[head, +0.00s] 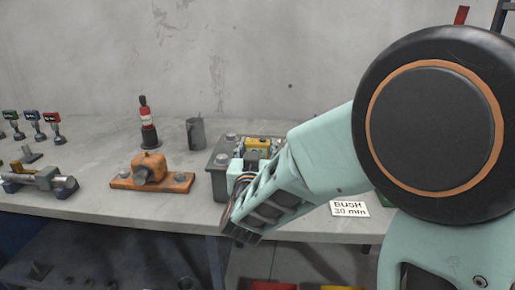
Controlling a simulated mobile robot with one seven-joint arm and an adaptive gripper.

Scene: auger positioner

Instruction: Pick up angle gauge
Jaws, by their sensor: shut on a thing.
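The angle gauge looks to be the small yellow box-shaped device (257,144) with a dark face, at the grey metal block on the bench. My gripper (254,158) is at this device, with pale green parts on either side of it. It is shut on the gauge. My wrist and forearm come in from the right and hide much of the fingers and the lower part of the gauge. I cannot tell whether the gauge still touches the block.
The grey block (218,170) has bolts on top. To its left are an orange fixture (151,178), a grey cup (195,133) and a red-and-black bottle (147,122). A "BUSH 30 mm" card (349,209) lies near the bench's front edge. A wall stands behind.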

